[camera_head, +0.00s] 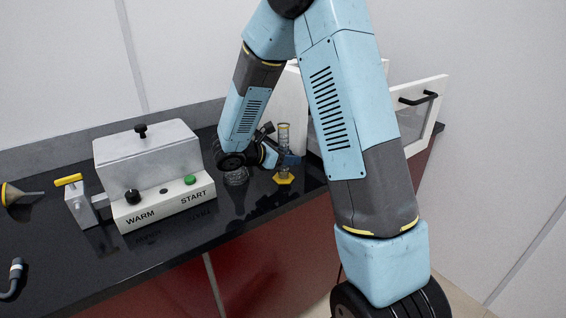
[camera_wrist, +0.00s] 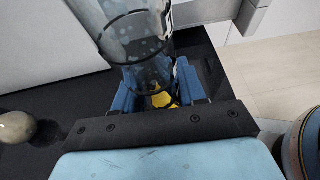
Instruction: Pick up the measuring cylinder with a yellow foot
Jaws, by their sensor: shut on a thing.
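The measuring cylinder (camera_head: 284,140) is a clear upright tube with a yellow foot (camera_head: 284,179), near the front right of the black bench. In the wrist view its clear tube (camera_wrist: 137,38) with dark rings rises between the blue fingers, and part of the yellow foot (camera_wrist: 161,99) shows below. My gripper (camera_head: 287,159) is shut on the cylinder's tube above the foot; it also shows in the wrist view (camera_wrist: 155,88). I cannot tell whether the foot touches the bench. Part of the gripper is hidden by my wrist in the head view.
A white box with WARM and START buttons (camera_head: 165,204) stands left of the gripper. A clear glass vessel (camera_head: 236,176) stands between them, partly behind my wrist. An open white door with a black handle (camera_head: 418,98) is at the right. A yellow funnel (camera_head: 14,194) lies far left.

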